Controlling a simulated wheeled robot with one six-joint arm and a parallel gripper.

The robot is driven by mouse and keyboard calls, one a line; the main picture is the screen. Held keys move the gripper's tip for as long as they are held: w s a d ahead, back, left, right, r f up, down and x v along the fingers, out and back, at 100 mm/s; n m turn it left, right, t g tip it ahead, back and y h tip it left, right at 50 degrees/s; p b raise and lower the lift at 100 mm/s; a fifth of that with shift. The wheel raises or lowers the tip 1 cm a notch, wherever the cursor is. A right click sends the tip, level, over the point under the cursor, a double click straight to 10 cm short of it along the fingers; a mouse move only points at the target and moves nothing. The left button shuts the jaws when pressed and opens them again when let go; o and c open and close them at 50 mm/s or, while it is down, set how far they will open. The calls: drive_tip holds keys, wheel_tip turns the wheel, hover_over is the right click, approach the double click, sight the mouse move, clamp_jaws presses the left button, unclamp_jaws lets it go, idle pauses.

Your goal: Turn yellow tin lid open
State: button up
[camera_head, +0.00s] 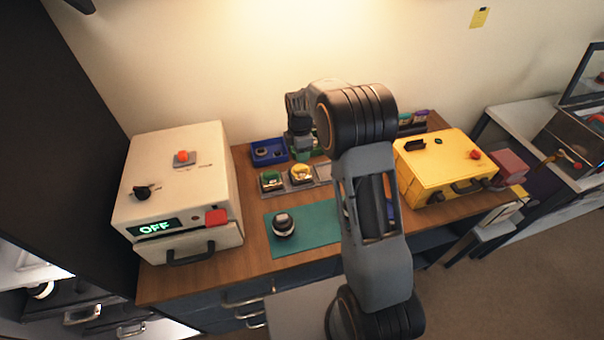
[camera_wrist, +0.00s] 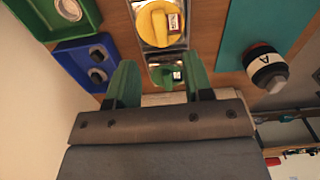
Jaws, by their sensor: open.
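The yellow tin (camera_head: 302,176) sits in the grey tray (camera_head: 287,189) at the middle of the wooden bench. In the wrist view its round yellow lid (camera_wrist: 153,24) shows near the top, with a raised bar across it and a small label at its right. My gripper (camera_wrist: 160,83) is open and empty, its two green fingers apart. In the wrist view the yellow lid lies beyond the fingertips, not between them. A green tin (camera_wrist: 167,76) shows between the fingers in the picture; I cannot tell the height gap. It also shows in the head view (camera_head: 271,180).
A blue bin (camera_head: 257,153) with dark round parts stands behind the tray. A white box reading OFF (camera_head: 180,180) stands left, a yellow case (camera_head: 440,170) right. My arm hides part of the bench.

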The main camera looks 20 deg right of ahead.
sight(300, 167)
drive_tip(key=shift+r, duration=0.1)
idle(0.3)
wheel_tip(300, 167, up, 6)
drive_tip(key=p, duration=0.4)
idle(0.6)
drive_tip(key=s+r+m+t, duration=0.1)
drive_tip(key=s+r+m, duration=0.3)
drive_tip(key=s+m, duration=0.2)
drive_tip(key=s+r+m+t+b, duration=0.1)
drive_tip(key=s+r+m, duration=0.3)
drive_tip(key=s, duration=0.7)
drive_tip(key=s+r+m+t, duration=0.2)
drive_tip(key=s+r+m, duration=0.2)
drive_tip(key=s+m, duration=0.4)
drive_tip(key=shift+s+r+m+t+b, duration=0.2)
drive_tip(key=shift+s+m+t+b, duration=0.2)
drive_tip(key=shift+s, duration=0.1)
